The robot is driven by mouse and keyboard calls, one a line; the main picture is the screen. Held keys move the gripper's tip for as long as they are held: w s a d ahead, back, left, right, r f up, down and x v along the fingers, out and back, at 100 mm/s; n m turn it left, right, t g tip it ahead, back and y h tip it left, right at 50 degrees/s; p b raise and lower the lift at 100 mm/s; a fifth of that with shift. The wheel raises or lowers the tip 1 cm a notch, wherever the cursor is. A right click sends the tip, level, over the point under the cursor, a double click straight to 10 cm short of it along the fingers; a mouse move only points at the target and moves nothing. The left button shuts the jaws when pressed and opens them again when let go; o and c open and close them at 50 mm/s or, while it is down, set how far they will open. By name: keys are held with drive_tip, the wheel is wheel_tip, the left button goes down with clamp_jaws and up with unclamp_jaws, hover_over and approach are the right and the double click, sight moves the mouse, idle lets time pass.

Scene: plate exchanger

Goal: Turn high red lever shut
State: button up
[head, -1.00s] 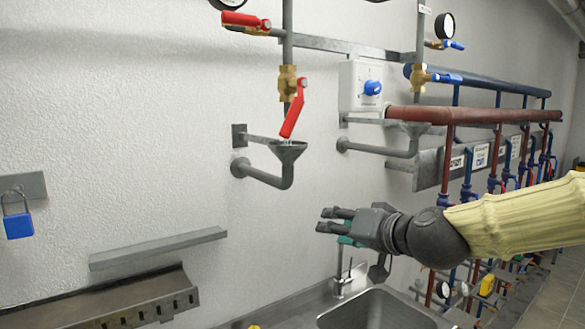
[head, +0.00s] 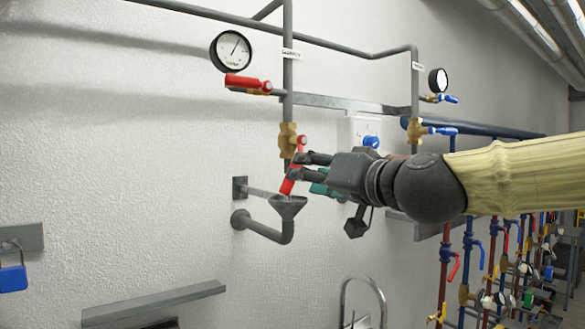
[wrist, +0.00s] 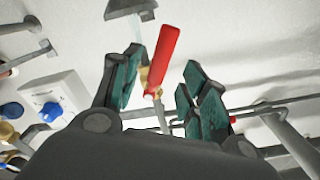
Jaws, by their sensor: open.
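The upper red lever (head: 248,83) points left, roughly level, on a valve below a pressure gauge. A second, lower red lever (head: 293,176) hangs slanting down from a brass valve (head: 287,140) on the vertical pipe, above a grey funnel (head: 288,206). My gripper (head: 302,168) is open at this lower lever, with its fingertips partly overlapping it. In the wrist view, the lower lever (wrist: 163,55) shows between the spread teal-padded fingers (wrist: 160,82). I cannot tell whether either finger touches it.
A white box with a blue knob (head: 371,141) is on the wall, partly behind my gripper. A blue-handled valve (head: 440,131) is to the right. Grey pipes and a gauge (head: 231,51) are above. A grey shelf (head: 155,303) is lower left.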

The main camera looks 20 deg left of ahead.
sight(293, 185)
drive_tip(key=shift+p+x, duration=1.1)
drive_tip(key=shift+x, duration=1.95)
clamp_jaws()
